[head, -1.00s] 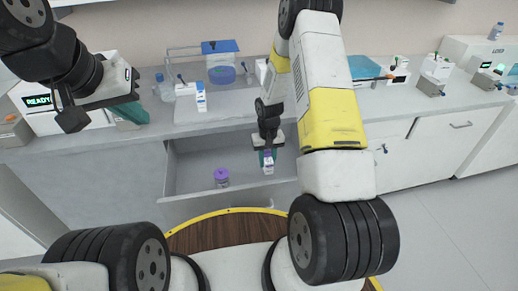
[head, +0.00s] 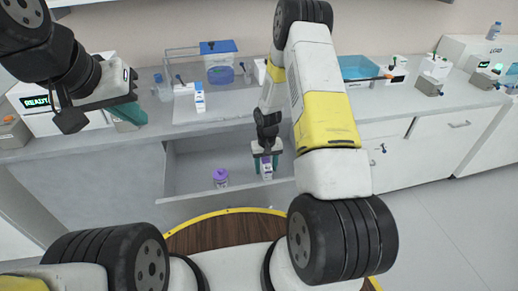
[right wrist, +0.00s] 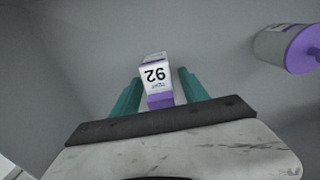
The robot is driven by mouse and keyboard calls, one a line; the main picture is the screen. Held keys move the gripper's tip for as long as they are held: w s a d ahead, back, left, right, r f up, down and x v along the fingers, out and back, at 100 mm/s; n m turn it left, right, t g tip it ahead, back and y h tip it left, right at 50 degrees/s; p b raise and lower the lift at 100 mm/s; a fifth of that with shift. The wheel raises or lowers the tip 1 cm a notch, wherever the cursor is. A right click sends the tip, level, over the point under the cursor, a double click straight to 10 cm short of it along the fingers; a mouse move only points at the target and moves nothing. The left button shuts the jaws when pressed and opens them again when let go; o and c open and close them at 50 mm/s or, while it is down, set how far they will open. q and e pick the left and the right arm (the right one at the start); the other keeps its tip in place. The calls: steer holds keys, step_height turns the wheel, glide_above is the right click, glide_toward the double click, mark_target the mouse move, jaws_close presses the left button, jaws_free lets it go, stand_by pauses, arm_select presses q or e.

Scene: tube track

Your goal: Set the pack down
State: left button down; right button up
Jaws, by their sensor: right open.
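The pack (head: 266,170), a small white box with purple parts and a printed number, stands in the open drawer (head: 193,160). It also shows in the right wrist view (right wrist: 157,82). My right gripper (head: 265,156) reaches down into the drawer. Its teal fingers (right wrist: 160,90) are spread on either side of the pack, with a visible gap on both sides. My left gripper (head: 128,114) hangs at the upper left over the counter, away from the drawer; its finger opening is not clear.
A purple-lidded jar (head: 220,178) stands in the drawer left of the pack; it shows in the right wrist view (right wrist: 285,45). The drawer's left part is clear.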

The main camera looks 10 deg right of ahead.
step_height(320, 180, up, 12)
steer(key=shift+f, duration=0.1)
step_height(320, 180, up, 11)
steer(key=t, duration=0.1)
glide_above(267, 166)
steer(key=s+r+t, duration=0.2)
steer(key=s+r, duration=0.4)
steer(key=r, duration=0.6)
steer(key=s+a+r+t+y, duration=0.1)
steer(key=s+r, duration=0.4)
steer(key=s, duration=0.3)
steer(key=s+a+r+t+y, duration=0.1)
steer(key=s+r+t, duration=0.1)
steer(key=s+r, duration=0.3)
steer(key=s, duration=0.4)
steer(key=shift+s+a+r, duration=0.15)
steer(key=shift+s, duration=0.05)
